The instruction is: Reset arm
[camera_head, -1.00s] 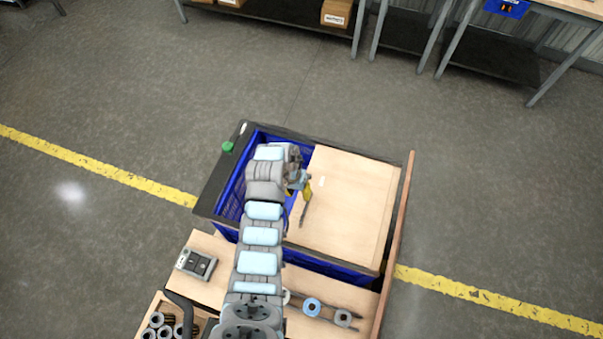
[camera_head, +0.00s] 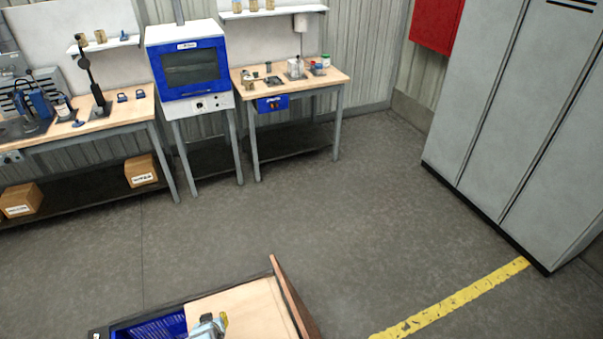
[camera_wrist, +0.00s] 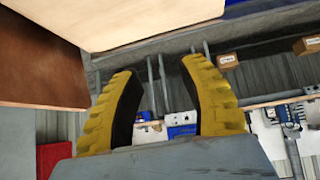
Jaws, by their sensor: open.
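My gripper (camera_wrist: 160,88) shows in the wrist view as two yellow ribbed fingers with dark inner pads. They stand wide apart with nothing between them. The rest of my arm is out of the picture there.
Workbenches (camera_head: 330,75) and a blue-fronted cabinet (camera_head: 192,68) stand along the back wall. Cardboard boxes (camera_head: 141,171) sit on a low shelf. Grey lockers (camera_head: 510,110) stand at the right. The grey floor (camera_head: 300,215) between is clear.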

